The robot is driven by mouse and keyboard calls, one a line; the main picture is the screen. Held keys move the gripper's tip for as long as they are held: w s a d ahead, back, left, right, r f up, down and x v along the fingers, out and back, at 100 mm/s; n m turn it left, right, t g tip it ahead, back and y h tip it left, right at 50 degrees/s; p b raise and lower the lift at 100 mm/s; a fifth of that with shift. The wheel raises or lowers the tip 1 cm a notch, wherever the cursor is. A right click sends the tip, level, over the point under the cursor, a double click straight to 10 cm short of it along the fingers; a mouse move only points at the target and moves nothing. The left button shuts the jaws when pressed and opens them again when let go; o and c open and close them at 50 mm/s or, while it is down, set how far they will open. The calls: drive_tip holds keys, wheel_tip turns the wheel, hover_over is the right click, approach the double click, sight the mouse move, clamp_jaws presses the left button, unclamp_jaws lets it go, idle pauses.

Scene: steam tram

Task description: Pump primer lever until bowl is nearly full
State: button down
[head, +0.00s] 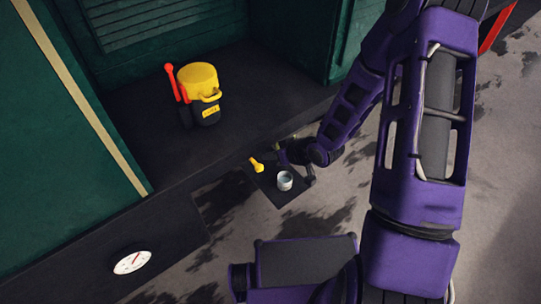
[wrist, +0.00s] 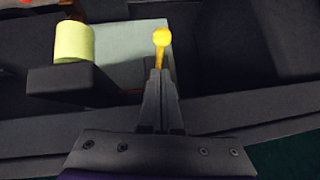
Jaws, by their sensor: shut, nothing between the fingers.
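A small yellow lever (head: 257,165) with a round knob stands on a dark plate (head: 276,196), likely the primer lever. A small pale, clear-looking bowl (head: 284,180) sits on the same plate, right of the lever. Its fill level is too small to tell. My gripper (head: 286,157) is beside the plate in the head view. In the wrist view my gripper (wrist: 160,73) is shut and empty, with its tips in line with the yellow lever (wrist: 161,42). I cannot tell whether they touch. A pale yellow-green cylinder (wrist: 74,42) stands on a dark block to the left.
A yellow and black canister (head: 198,88) with a red lever (head: 172,78) stands on the dark tram ledge. A round white gauge (head: 132,262) is on the sill at lower left. Green panels (head: 60,130) rise behind. Stained pavement lies open below the plate.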

sight(247, 155)
drive_tip(key=x, duration=0.7)
drive_tip(key=shift+b, duration=0.3)
drive_tip(key=shift+f, duration=0.15)
